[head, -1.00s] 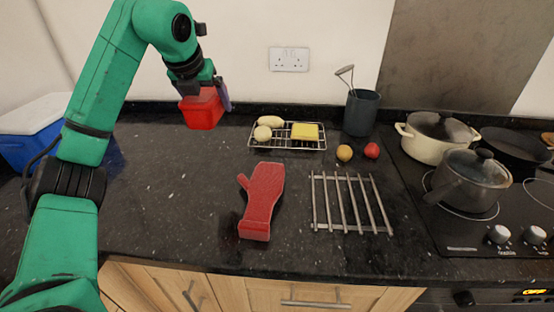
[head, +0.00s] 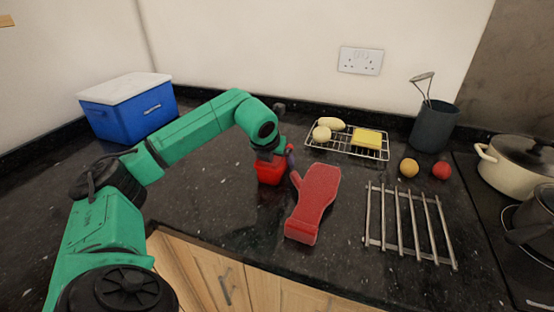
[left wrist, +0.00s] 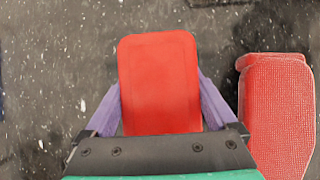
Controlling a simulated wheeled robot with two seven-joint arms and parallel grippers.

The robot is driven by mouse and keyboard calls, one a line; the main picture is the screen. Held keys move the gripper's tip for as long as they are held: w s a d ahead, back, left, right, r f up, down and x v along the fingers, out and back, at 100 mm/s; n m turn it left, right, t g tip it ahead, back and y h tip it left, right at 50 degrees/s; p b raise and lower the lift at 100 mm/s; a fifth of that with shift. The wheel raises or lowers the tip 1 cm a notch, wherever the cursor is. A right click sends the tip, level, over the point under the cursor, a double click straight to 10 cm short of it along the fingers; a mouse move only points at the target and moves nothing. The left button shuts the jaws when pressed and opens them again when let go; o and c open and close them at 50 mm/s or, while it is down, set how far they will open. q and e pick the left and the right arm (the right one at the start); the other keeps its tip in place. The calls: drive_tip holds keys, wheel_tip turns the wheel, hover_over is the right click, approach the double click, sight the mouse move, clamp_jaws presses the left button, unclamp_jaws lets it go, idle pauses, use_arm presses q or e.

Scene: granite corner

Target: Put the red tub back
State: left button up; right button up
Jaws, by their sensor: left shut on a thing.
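The red tub (head: 270,172) is low over or on the dark granite worktop, just left of the red oven mitt. My left gripper (head: 275,157) is shut on it from above. In the left wrist view the tub (left wrist: 160,85) lies between the two purple fingers of the gripper (left wrist: 160,110), its red top facing the camera. I cannot tell whether the tub's base touches the worktop. My right gripper is in neither view.
The oven mitt (head: 316,200) lies close right of the tub. A metal trivet (head: 408,224) lies further right. A wire rack (head: 376,152) with food, a utensil pot (head: 433,127) and a cream pan (head: 512,166) stand behind. A blue cool box (head: 130,112) stands back left; worktop between is clear.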

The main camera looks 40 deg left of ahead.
use_arm(q)
drive_tip(key=shift+w, duration=0.15)
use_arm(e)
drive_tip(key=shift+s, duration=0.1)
use_arm(q)
drive_tip(key=o, duration=1.4)
drive_tip(key=shift+c, duration=0.2)
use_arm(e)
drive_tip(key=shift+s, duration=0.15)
use_arm(q)
drive_tip(key=shift+r, duration=0.1)
